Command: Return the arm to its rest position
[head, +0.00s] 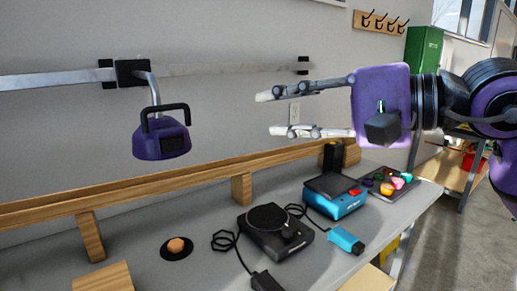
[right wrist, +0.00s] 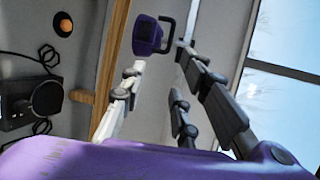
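My right gripper (head: 268,114) reaches in from the right in the head view. Its two pale fingers point left and are spread apart, with nothing between them. It is held above the workbench (head: 205,235), in front of the wall. In the right wrist view its fingers are also apart and empty. My left gripper is in neither view.
A purple tool with a black handle (head: 161,138) hangs from the wall rail (head: 215,69), left of my right gripper. A wooden rail edges the bench. A black device (head: 268,241), a blue device (head: 337,203) and a tray (head: 412,193) are below. A green box (head: 423,55) stands behind.

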